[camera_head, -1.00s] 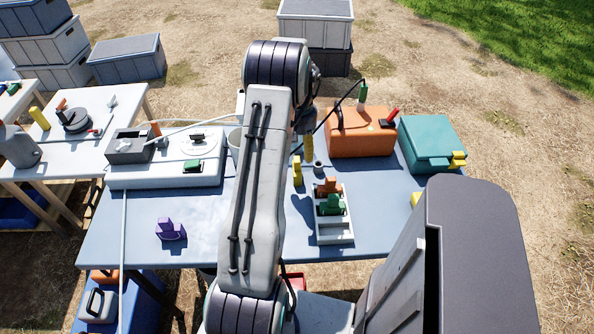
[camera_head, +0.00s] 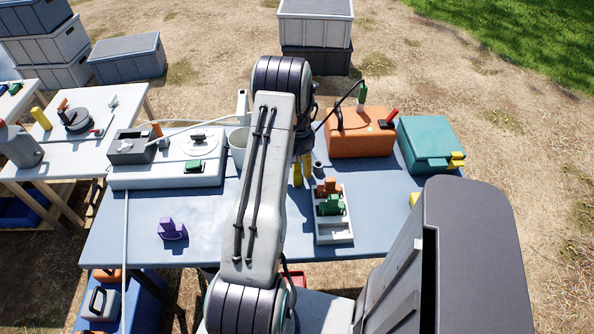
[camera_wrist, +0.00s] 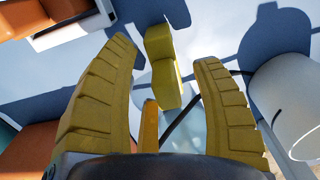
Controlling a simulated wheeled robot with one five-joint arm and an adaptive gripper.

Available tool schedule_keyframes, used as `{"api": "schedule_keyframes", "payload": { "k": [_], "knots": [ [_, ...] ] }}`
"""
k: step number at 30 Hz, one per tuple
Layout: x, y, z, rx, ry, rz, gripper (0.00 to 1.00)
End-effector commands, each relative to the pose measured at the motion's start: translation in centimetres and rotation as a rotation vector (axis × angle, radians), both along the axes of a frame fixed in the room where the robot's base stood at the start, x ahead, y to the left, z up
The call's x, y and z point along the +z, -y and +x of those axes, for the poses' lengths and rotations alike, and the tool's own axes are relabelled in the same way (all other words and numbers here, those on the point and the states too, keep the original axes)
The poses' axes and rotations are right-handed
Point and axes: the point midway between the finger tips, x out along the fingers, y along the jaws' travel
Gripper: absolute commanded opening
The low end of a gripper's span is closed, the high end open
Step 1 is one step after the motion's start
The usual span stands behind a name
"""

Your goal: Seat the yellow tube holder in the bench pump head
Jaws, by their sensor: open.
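The yellow tube holder (camera_wrist: 163,70) is on the blue table, ahead of and between my fingertips in the wrist view. My gripper (camera_wrist: 165,52) is open, with one yellow finger on each side and gaps to the holder. In the head view my gripper (camera_head: 302,182) hangs over the table left of the parts tray, and its yellow fingers are hard to tell from the holder. The white bench unit (camera_head: 178,177) stands at the table's back left, with a grey block, a round disc and a small green piece; I take it as the pump. Nothing yellow shows on it.
The parts tray (camera_head: 334,240) holds orange and green holders. A purple holder (camera_head: 171,230) stands at the front left. A white bucket (camera_head: 237,150) stands behind my arm. An orange case (camera_head: 360,143) and a teal case (camera_head: 428,143) fill the back right.

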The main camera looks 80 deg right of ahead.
Motion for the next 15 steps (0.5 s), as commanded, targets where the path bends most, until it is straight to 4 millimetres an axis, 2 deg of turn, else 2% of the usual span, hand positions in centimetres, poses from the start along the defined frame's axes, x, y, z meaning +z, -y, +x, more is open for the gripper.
{"api": "schedule_keyframes", "payload": {
  "k": [3, 15],
  "knots": [
    [0.00, -0.01, 0.00, 0.000, 0.000, 0.000, 0.61],
    [0.03, -0.01, 0.00, 0.000, 0.000, 0.001, 0.25]
  ]
}}
